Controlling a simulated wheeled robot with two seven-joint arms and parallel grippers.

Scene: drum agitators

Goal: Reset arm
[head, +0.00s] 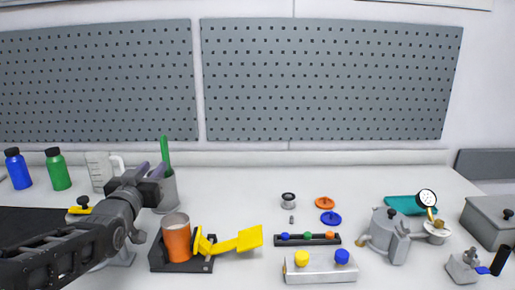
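My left arm comes in from the lower left, and its dark gripper (153,168) points away toward the back of the table. Its two fingers show apart, with a gap between them. A green stick-like tool (165,150) stands upright in a grey metal cup (168,195), just beyond and right of the gripper; I see nothing held in the fingers. My arm hides part of the table and of the things behind it. My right gripper is not in view.
Blue and green bottles (58,170) and a clear jug (99,172) stand at left. A grey vessel (387,237) stands at right. The table's back middle is fairly clear.

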